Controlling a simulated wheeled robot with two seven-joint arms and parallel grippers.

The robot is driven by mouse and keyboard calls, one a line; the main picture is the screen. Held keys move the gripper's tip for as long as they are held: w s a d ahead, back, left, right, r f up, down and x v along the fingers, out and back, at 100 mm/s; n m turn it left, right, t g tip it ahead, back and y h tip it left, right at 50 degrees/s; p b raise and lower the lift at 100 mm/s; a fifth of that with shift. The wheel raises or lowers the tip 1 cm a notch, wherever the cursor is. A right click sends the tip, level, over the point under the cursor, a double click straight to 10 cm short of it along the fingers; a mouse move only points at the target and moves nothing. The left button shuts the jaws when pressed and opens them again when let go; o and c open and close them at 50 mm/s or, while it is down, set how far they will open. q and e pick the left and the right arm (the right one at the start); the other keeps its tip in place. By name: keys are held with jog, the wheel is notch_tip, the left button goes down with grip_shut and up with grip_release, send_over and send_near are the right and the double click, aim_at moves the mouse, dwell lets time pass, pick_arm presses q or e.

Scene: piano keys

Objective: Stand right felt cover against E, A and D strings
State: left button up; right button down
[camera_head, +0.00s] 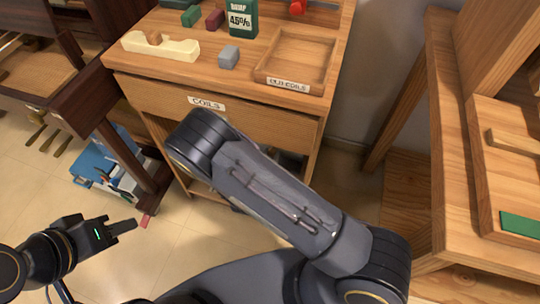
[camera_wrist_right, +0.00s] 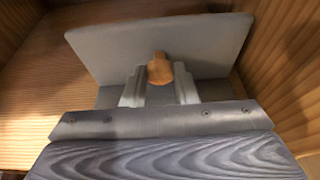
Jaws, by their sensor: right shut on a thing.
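In the right wrist view a flat grey panel (camera_wrist_right: 205,45), which looks like the felt cover, spans the space beyond my fingers. A tan tab (camera_wrist_right: 159,68) sits at its middle. My right gripper (camera_wrist_right: 160,88) is shut on this tab, its two pale fingers on either side of it. The panel's lower edge is hidden behind my gripper. No strings can be made out. My left gripper (camera_head: 122,227) is at the lower left of the head view, over the floor and away from the cover; its finger gap cannot be made out. My right gripper is out of the head view.
Wooden walls (camera_wrist_right: 285,50) flank the panel in the right wrist view. In the head view a wooden bench (camera_head: 130,78) holds a shallow tray (camera_head: 318,82) and small blocks. At right stands a wooden frame (camera_head: 455,200) with a green pad (camera_head: 520,225).

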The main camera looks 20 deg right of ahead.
jog(key=shift+r+p, duration=1.15)
jog(key=shift+r, duration=0.4)
